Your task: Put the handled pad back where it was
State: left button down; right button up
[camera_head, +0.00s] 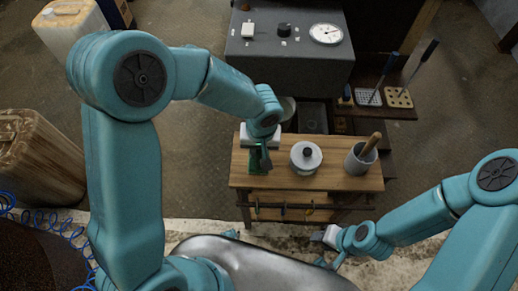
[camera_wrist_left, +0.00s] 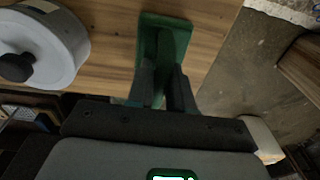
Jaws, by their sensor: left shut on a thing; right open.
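The handled pad (camera_head: 253,164) is green and shows at the left part of the wooden table (camera_head: 236,180). In the left wrist view the pad's flat green face (camera_wrist_left: 176,29) lies over the wood grain, with its raised handle between my fingers. My left gripper (camera_head: 265,160) is shut on it; the fingers (camera_wrist_left: 163,88) cover part of the handle. I cannot tell whether the pad touches the tabletop or hangs just above it. My right gripper (camera_head: 328,236) is open and empty, in front of the table and away from the pad.
A rail with several hooks (camera_head: 284,207) runs below the tabletop. A grey machine (camera_head: 290,50) with a dial stands behind.

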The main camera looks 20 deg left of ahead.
pick_arm(q)
jog(key=shift+r, duration=0.1)
jog(key=shift+f, duration=0.2)
jog(key=c, duration=1)
grip_release()
jog(key=shift+r, duration=0.1)
